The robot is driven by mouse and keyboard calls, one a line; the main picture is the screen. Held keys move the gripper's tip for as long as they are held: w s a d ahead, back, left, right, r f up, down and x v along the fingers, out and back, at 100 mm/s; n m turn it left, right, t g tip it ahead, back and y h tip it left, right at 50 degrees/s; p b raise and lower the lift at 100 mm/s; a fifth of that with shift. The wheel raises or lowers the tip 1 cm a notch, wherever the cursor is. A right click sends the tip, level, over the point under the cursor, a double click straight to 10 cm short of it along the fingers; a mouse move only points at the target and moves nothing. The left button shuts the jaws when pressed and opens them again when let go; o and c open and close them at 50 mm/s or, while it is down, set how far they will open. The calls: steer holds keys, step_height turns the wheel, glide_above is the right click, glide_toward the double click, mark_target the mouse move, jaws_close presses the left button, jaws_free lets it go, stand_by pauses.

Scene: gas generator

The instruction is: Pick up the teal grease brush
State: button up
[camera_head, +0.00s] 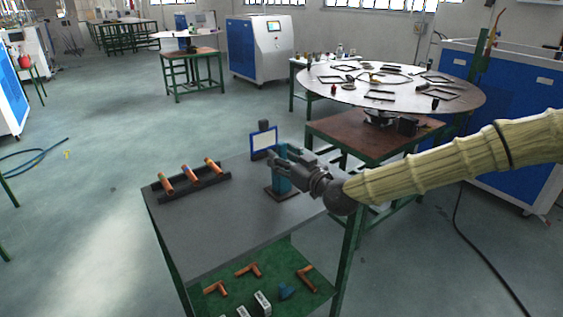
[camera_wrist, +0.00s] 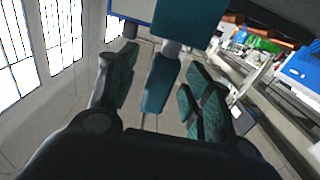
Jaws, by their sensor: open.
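The teal grease brush (camera_wrist: 160,86) shows in the wrist view as a narrow teal piece between my two fingers, with a grey neck above it. A larger teal block (camera_wrist: 190,18) is at the top of that view. In the head view a teal upright block (camera_head: 281,182) stands on a dark base at the table's right side, partly hidden by my gripper (camera_head: 277,157). My gripper is open, with its fingers on either side of the narrow teal piece and visible gaps at both sides.
A blue-framed white panel (camera_head: 264,142) stands behind the gripper. A dark rack (camera_head: 206,187) with copper fittings lies on the left of the grey tabletop (camera_head: 225,235). The front of the tabletop is clear. More fittings lie on the green lower shelf (camera_head: 262,283). A round table (camera_head: 450,97) stands behind right.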

steer(key=shift+w+a, duration=0.3)
steer(key=shift+w, duration=0.1)
jaws_close()
steer(key=shift+r, duration=0.15)
steer(key=shift+r, duration=4.95)
